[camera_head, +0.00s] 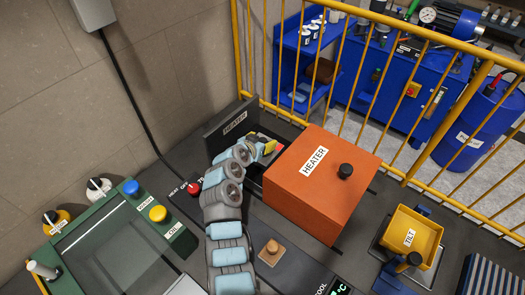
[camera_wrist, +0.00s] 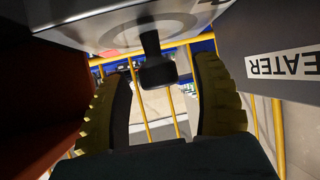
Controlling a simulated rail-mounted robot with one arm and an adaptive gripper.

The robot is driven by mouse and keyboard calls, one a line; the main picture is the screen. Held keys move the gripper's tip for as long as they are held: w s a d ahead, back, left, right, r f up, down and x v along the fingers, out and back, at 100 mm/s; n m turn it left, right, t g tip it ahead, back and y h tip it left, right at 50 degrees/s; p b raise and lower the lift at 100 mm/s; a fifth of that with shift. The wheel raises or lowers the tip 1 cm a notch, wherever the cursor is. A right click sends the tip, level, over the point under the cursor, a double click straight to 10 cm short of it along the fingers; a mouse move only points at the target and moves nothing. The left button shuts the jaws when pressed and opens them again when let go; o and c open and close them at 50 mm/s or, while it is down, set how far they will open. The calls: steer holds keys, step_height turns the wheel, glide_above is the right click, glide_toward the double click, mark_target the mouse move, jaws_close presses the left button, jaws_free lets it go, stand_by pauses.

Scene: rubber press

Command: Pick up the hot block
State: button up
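My gripper (camera_head: 270,148) reaches into the gap between the orange heater box (camera_head: 330,190) and the dark heater panel (camera_head: 228,124). In the wrist view its two yellow-and-black fingers (camera_wrist: 165,95) stand wide apart. A dark knob on a short stem (camera_wrist: 157,70) shows between them, below a pale grey surface with a ring (camera_wrist: 120,32). The fingers do not touch the knob. A small red-orange patch (camera_head: 280,148) shows at the fingertips in the head view; I cannot tell whether it is the hot block. No block is clearly visible.
The heater panel (camera_wrist: 285,65) is close on the right in the wrist view, a dark red wall (camera_wrist: 45,90) on the left. A yellow railing (camera_head: 330,95) stands behind. A wooden-coloured piece (camera_head: 271,248) and yellow TILT box (camera_head: 412,238) are in front.

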jaws_close()
